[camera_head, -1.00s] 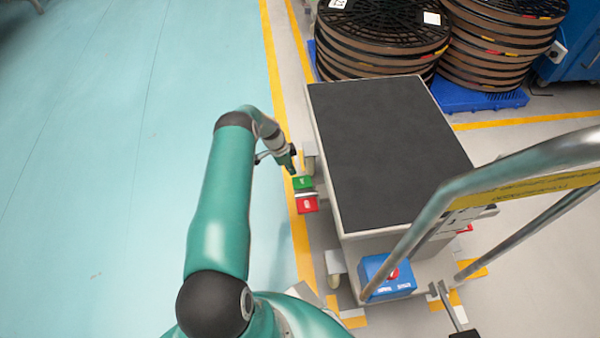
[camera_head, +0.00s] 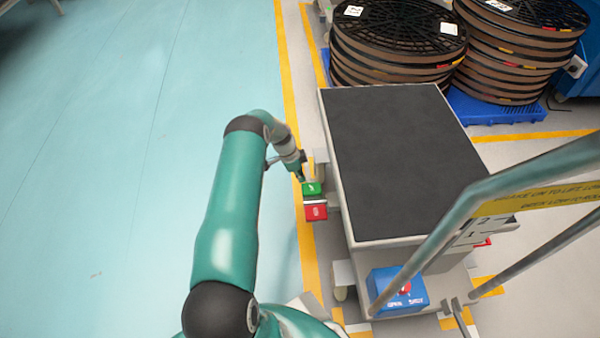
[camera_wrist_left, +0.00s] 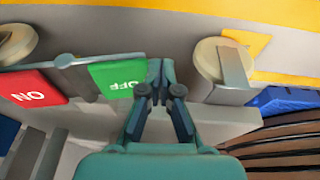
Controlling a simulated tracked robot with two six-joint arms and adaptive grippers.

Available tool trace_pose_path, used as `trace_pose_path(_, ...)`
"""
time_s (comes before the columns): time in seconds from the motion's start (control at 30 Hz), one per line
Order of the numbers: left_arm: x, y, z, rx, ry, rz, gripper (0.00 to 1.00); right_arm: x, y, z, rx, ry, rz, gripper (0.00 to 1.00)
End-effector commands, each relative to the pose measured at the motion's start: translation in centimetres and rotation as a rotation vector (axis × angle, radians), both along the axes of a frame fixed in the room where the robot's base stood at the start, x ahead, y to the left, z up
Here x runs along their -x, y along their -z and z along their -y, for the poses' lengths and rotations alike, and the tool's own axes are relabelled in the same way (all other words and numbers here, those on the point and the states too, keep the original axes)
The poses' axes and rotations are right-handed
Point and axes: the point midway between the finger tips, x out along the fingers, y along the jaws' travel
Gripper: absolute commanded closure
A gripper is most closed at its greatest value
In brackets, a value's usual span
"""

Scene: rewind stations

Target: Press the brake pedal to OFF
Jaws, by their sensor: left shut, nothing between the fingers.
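The brake pedal is a pair of coloured plates on the left side of the cart. The green OFF plate (camera_head: 312,189) lies just beyond the red ON plate (camera_head: 316,212). In the left wrist view the green plate (camera_wrist_left: 118,75) reads OFF and the red plate (camera_wrist_left: 32,88) reads ON. My left gripper (camera_head: 301,177) is shut and empty, with its tips close by the far edge of the green plate. In the wrist view the gripper tips (camera_wrist_left: 160,70) are beside the green plate's right edge; I cannot tell if they touch it. My right gripper is not in view.
The cart (camera_head: 400,160) has a dark top, wheels near the pedal, and a metal handle (camera_head: 500,180) at right. A blue box (camera_head: 398,292) with a red button sits at its near end. Stacked reels (camera_head: 397,45) stand behind. The floor at left is clear.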

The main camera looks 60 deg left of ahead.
Motion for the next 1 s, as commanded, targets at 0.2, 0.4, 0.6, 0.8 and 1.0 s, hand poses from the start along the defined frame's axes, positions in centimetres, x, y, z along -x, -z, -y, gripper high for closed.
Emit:
trace_pose_path(0.2,-0.5,-2.2,-0.3,-0.001,0.003,0.002,1.0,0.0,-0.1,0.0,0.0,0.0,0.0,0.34)
trace_pose_path(0.4,-0.5,-6.4,-2.0,-0.008,-0.001,0.005,1.0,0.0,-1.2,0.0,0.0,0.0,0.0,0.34)
trace_pose_path(0.6,-0.3,-10.1,-3.8,-0.009,0.001,0.005,1.0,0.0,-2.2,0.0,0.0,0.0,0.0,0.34)
trace_pose_path(0.8,-0.2,-12.2,-4.9,-0.007,0.004,0.004,1.0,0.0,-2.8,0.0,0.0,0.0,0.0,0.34)
trace_pose_path(1.0,-0.2,-12.8,-5.1,-0.007,0.006,0.004,1.0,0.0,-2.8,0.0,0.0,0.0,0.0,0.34)
